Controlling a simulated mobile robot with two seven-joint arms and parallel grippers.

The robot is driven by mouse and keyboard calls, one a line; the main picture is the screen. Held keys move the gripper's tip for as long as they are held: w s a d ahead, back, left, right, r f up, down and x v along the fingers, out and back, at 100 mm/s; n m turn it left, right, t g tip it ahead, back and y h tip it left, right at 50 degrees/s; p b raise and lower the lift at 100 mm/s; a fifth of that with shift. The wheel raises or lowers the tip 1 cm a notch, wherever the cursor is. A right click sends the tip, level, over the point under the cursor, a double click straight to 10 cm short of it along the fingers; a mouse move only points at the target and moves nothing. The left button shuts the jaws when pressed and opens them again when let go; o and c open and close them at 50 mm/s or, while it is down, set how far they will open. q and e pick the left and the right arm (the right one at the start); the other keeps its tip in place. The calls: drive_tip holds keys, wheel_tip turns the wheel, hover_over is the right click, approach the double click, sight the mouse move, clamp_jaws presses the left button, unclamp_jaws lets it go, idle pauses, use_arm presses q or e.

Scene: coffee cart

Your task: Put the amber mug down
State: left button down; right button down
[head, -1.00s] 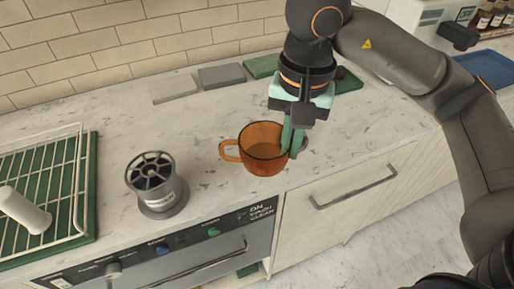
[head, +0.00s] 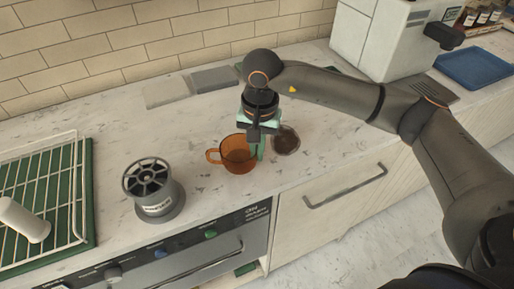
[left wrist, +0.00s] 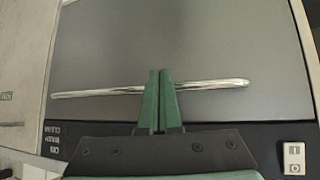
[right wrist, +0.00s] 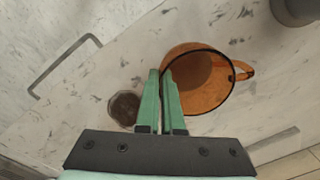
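The amber mug (head: 240,158) is see-through orange glass and upright, with its handle pointing left in the head view. It is at or just above the marble counter; I cannot tell whether its base touches. My right gripper (head: 259,150) points down at the mug's right rim. In the right wrist view the mug (right wrist: 205,85) shows from above and looks empty, and the right fingers (right wrist: 160,78) are nearly together across its wall. My left gripper (left wrist: 160,75) has its fingers together, empty, in front of a grey appliance door with a metal handle.
A dark round dish (head: 285,140) lies just right of the mug. A grey slotted canister (head: 155,190) stands to the left, and a wire rack on a green tray (head: 88,190) further left. Flat grey tiles (head: 218,77) lie at the back. Counter between canister and mug is clear.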

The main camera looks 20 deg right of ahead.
drive_tip(key=shift+f+b, duration=0.2)
drive_tip(key=shift+b, duration=0.1)
drive_tip(key=c, duration=1.1)
unclamp_jaws()
drive_tip(key=shift+o, duration=0.2)
drive_tip(key=shift+r, duration=0.15)
drive_tip(key=shift+r+p, duration=0.3)
drive_tip(key=shift+p, duration=0.1)
wheel_tip(320, 180, up, 12)
drive_tip(key=shift+s+d+f+b, duration=0.15)
drive_tip(key=shift+d+f+b, duration=0.05)
drive_tip(key=shift+b, duration=0.25)
drive_tip(key=shift+s, duration=0.1)
